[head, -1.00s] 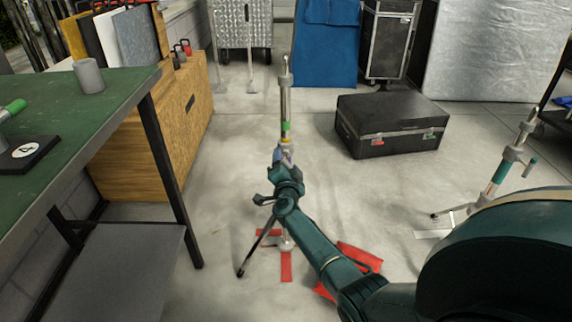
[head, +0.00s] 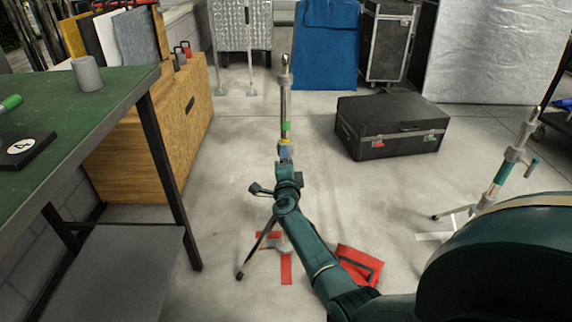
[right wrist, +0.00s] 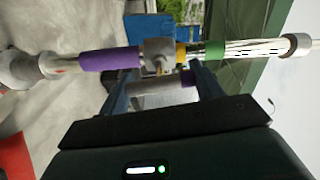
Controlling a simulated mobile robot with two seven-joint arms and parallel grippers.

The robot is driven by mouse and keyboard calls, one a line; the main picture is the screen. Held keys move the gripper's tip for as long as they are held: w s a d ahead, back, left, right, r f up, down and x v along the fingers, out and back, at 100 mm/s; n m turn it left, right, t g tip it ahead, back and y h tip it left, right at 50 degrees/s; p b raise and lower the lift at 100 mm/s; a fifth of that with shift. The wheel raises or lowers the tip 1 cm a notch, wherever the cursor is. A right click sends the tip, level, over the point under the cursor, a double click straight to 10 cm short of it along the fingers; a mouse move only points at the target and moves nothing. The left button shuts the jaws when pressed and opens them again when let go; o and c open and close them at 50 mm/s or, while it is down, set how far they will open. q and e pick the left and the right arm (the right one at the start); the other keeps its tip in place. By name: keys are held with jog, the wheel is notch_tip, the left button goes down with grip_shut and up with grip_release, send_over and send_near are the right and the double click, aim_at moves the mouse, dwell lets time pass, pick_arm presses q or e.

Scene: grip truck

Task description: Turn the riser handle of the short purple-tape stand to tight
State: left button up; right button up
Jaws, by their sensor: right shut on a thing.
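The short purple-tape stand (head: 284,105) stands upright on the floor in the middle of the head view, with green and yellow bands on its column. My right gripper (head: 285,157) is at the column below these bands and hides part of it. In the right wrist view the column runs across the top, with purple tape (right wrist: 110,58) left of a grey collar (right wrist: 158,54). The grey riser handle (right wrist: 152,95) lies between the fingers of my right gripper (right wrist: 163,90), which is shut on it. My left gripper is in neither view.
Another stand with green tape (head: 497,177) is at the right, partly behind my arm. A black case (head: 390,125) lies on the floor behind. A green-topped table (head: 95,110) is at the left. A red sandbag (head: 358,265) lies beside the stand's base.

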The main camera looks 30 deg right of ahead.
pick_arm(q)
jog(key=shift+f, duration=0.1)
pick_arm(e)
jog(key=o, duration=1)
jog(key=shift+s, duration=0.1)
